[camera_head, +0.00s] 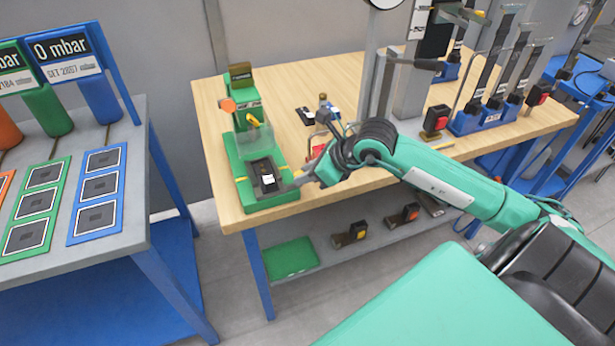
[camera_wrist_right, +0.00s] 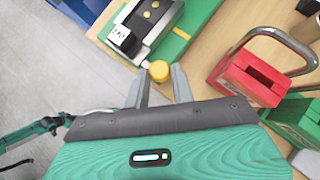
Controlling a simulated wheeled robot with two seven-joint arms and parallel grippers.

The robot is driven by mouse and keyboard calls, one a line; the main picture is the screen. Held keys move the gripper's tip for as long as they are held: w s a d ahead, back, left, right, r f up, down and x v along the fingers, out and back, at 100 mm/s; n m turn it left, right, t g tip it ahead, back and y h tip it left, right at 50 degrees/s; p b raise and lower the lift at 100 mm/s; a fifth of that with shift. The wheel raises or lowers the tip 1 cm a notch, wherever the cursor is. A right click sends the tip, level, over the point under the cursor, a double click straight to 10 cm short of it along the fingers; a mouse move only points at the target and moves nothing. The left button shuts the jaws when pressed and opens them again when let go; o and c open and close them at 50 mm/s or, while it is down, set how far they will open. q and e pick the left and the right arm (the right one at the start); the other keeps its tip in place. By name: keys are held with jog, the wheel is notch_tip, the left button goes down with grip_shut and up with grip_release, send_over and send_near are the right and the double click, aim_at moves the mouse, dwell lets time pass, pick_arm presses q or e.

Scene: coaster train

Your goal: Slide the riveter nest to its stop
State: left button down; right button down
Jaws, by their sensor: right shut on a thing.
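The green riveter (camera_head: 243,105) stands at the left end of the wooden table. Its dark nest (camera_head: 263,172) with a white label sits on the green base (camera_head: 246,196), in front of a clear guard. In the right wrist view the nest (camera_wrist_right: 140,28) is at the top left, with a round yellow knob (camera_wrist_right: 158,71) at its near end. My right gripper (camera_wrist_right: 160,84) is shut on this knob, with one grey finger on each side. In the head view my right gripper (camera_head: 298,180) is beside the nest's right side, and the knob is not clear there. My left gripper is not in view.
In the right wrist view, a red block (camera_wrist_right: 246,80) with a grey loop and a green block (camera_wrist_right: 297,121) lie right of my gripper. Posts and blue fixtures (camera_head: 480,119) stand farther right on the table (camera_head: 345,78). A panel-covered bench (camera_head: 137,190) is at left.

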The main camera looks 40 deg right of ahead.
jog(key=shift+s+a+f, duration=0.1)
jog(key=c, duration=1.2)
grip_release()
jog(key=shift+s, duration=0.15)
jog(key=shift+o, duration=0.2)
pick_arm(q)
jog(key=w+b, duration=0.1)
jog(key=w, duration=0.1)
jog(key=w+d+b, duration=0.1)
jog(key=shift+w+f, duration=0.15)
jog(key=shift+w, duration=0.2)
pick_arm(e)
jog(key=v, duration=1.4)
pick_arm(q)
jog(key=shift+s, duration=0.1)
